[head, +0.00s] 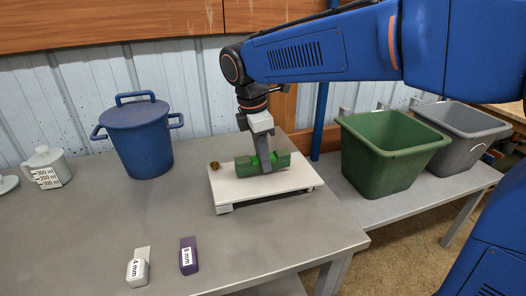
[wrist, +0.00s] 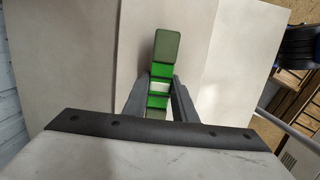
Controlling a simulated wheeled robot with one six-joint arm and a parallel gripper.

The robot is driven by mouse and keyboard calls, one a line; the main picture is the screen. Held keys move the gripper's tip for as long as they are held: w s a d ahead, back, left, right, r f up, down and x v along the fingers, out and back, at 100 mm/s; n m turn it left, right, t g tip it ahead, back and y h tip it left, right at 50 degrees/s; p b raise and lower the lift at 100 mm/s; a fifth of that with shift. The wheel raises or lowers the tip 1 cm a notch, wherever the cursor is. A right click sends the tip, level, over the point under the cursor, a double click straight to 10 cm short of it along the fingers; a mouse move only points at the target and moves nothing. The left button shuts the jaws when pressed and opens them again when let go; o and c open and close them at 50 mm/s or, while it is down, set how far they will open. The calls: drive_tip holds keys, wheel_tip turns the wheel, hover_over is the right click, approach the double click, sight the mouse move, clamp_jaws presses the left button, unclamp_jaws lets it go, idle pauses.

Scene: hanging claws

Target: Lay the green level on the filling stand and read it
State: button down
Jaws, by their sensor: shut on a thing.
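The green level (head: 282,160) lies lengthwise over the white filling stand (head: 245,190), at or just above its top; I cannot tell if it touches. My gripper (head: 262,164) points down and is shut on the level around its middle. In the wrist view the level (wrist: 166,47) runs between the two fingers of my gripper (wrist: 160,92), with a pale vial window between bright green bands. The bubble is too small to make out. The wedges marked 4 mm (head: 138,270) and 8 mm (head: 189,257) lie on the table in front.
A small brass-coloured round piece (head: 214,165) sits at the stand's back left corner. A lidded blue pot (head: 140,140) and a measuring jug (head: 47,168) stand at the left. A green bin (head: 385,165) and a grey bin (head: 465,150) are at the right.

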drive_tip(key=shift+f, duration=0.7)
idle(0.6)
drive_tip(key=c, duration=1.4)
unclamp_jaws()
